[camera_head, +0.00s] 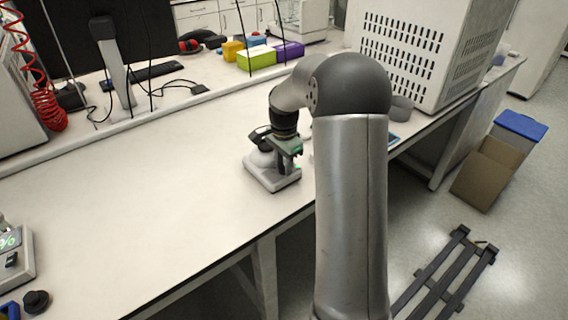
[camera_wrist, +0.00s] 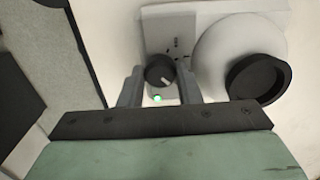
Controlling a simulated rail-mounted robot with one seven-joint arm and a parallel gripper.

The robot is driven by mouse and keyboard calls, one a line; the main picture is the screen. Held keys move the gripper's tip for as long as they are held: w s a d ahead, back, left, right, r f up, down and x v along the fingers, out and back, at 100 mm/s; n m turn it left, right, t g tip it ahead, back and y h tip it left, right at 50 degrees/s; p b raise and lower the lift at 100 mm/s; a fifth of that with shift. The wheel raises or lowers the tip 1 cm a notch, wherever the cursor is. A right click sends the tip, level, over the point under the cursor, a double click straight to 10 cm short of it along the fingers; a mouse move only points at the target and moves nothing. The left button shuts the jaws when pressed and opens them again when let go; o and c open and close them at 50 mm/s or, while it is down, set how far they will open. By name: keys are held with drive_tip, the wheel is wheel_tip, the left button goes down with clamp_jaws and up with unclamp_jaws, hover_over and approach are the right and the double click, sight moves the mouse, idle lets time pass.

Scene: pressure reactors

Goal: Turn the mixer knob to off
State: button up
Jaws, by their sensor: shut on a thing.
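The mixer (camera_head: 272,172) is a small white device on the bench, with a white base and a black cup-like part on top. In the wrist view its white body (camera_wrist: 212,22) shows, with a round black-topped part (camera_wrist: 258,78) at the right. The mixer knob (camera_wrist: 159,71) is dark and round with a light pointer line, beside a green lit light (camera_wrist: 157,99). My gripper (camera_wrist: 159,80) has its two grey fingers on either side of the knob, shut on it. In the head view my gripper (camera_head: 287,160) is at the mixer's front, its fingertips partly hidden.
The white bench top (camera_head: 160,200) is mostly clear to the left. A large white perforated cabinet (camera_head: 415,50) stands behind at the right. Green (camera_head: 256,58) and purple (camera_head: 289,50) boxes are at the back. Another device (camera_head: 12,255) stands at the far left edge.

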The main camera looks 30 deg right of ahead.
drive_tip(key=n, duration=0.6)
drive_tip(key=shift+n, duration=0.3)
drive_tip(key=n, duration=1)
drive_tip(key=shift+r, duration=0.1)
drive_tip(key=shift+n, duration=2.2)
drive_tip(key=o, duration=0.7)
wheel_tip(320, 180, up, 17)
drive_tip(key=shift+r, duration=0.15)
